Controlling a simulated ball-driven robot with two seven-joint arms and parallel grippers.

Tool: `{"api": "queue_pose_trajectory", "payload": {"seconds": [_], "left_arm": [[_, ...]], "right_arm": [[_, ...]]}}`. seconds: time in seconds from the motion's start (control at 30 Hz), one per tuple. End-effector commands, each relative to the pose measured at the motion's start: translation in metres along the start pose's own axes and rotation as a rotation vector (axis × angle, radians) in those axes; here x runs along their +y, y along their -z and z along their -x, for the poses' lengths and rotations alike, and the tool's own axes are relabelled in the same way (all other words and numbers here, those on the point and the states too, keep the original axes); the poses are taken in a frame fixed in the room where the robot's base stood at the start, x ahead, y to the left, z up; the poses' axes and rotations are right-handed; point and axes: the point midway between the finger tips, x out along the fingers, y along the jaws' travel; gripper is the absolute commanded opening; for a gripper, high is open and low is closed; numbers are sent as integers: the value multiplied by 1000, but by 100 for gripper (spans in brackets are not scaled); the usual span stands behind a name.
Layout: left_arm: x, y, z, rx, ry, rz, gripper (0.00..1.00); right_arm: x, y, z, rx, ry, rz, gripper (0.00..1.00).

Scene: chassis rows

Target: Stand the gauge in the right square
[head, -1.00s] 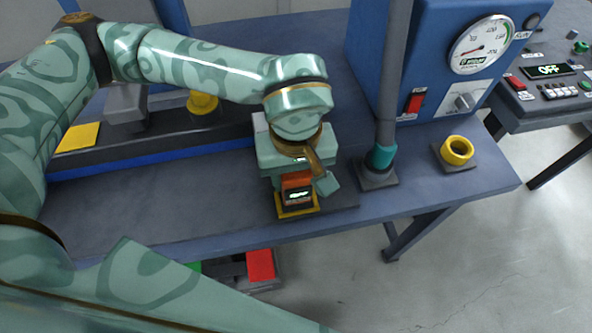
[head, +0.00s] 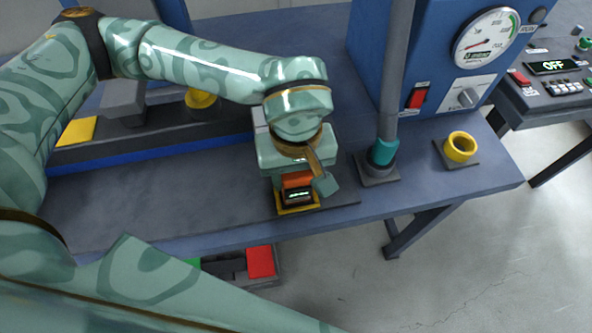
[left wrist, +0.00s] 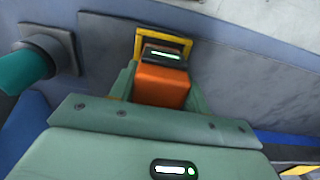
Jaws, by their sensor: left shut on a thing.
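The gauge (head: 297,182) is a small block with an orange body and a dark face with a lit strip. It stands upright at the yellow-edged square (head: 299,209) near the table's front edge; I cannot tell whether its foot is fully seated. My left gripper (head: 297,172) is shut on the gauge from above. In the left wrist view the orange gauge (left wrist: 161,85) sits between the fingers, with the yellow square (left wrist: 139,44) around its far end. Another yellow square (head: 77,133) lies at the left. My right gripper is not in view.
A grey post with a teal collar (head: 383,153) stands right of the gripper. Beyond it are a yellow ring (head: 460,147) and a blue cabinet with a dial (head: 486,38). A yellow knob (head: 201,98) is behind my arm. The table front left is clear.

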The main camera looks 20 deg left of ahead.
Motion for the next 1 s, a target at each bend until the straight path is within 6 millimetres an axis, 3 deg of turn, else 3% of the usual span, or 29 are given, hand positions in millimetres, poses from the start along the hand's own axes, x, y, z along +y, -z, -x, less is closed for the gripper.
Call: {"api": "queue_pose_trajectory", "payload": {"seconds": [0.27,0.3,0.37,0.73,0.87,1.0], "left_arm": [[0,0,-2,-1,1,1,9],[0,0,-2,-1,1,1,55],[0,0,-2,-1,1,1,72],[0,0,5,0,0,1,72],[0,0,28,4,-2,1,72],[0,1,67,6,-3,1,72]], "right_arm": [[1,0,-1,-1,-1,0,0],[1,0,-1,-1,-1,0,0],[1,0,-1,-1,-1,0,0],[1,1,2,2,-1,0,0],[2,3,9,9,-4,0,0],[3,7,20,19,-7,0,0]]}}
